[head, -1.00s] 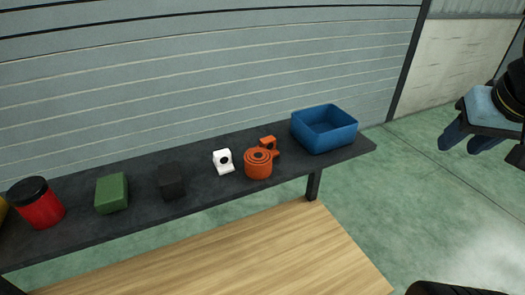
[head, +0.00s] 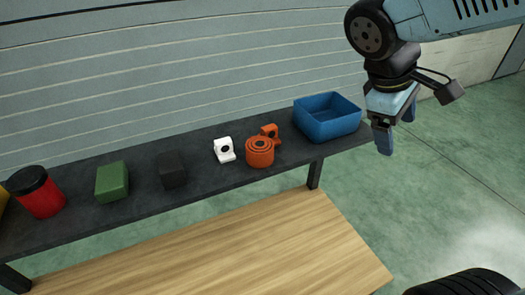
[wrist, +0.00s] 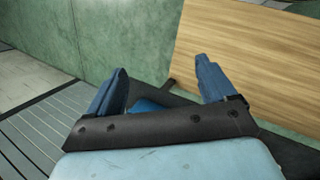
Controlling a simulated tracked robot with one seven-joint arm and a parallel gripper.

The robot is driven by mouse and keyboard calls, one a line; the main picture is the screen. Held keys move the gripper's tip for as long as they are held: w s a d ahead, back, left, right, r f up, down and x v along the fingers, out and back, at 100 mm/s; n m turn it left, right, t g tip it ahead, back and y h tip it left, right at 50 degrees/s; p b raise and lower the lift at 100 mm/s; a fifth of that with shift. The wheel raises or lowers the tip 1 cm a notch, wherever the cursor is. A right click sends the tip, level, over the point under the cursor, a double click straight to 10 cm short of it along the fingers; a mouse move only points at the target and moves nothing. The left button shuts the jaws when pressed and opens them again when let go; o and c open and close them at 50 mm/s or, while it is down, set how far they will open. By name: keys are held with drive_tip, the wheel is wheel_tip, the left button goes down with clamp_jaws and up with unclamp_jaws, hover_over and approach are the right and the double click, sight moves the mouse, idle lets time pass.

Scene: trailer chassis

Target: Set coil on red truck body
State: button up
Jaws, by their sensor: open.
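An orange-red coil (head: 259,153) of stacked rings sits on the dark shelf, right of its middle, touching or close to a small orange block-like piece (head: 270,132) behind it. No red truck body is recognisable in either view. My gripper (head: 397,127) is in the air at the right, beyond the shelf's right end and well away from the coil. It is open and empty; its two blue fingers stand apart in the wrist view (wrist: 162,72). The coil is not visible in the wrist view.
The dark shelf (head: 90,215) also carries a blue bin (head: 328,125), a white bracket (head: 224,150), a black block (head: 172,170), a green block (head: 112,181) and a red can with black lid (head: 38,193). A wooden board (head: 220,250) lies in front. Green floor is clear at right.

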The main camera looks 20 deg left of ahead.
drive_tip(key=a+f+n+t+h, duration=0.35)
drive_tip(key=a+n, duration=0.65)
drive_tip(key=a, duration=0.5)
drive_tip(key=n+t+y, duration=0.3)
drive_tip(key=n+t, duration=0.3)
drive_tip(key=n, duration=0.4)
approach(264, 145)
drive_tip(key=x, duration=0.8)
drive_tip(key=a+x, duration=0.1)
drive_tip(key=x, duration=0.2)
drive_tip(key=shift+w+d+f, duration=0.15)
drive_tip(key=shift+w+f, duration=0.25)
drive_tip(key=shift+f, duration=0.1)
drive_tip(key=shift+c, duration=0.5)
drive_tip(key=c, duration=0.9)
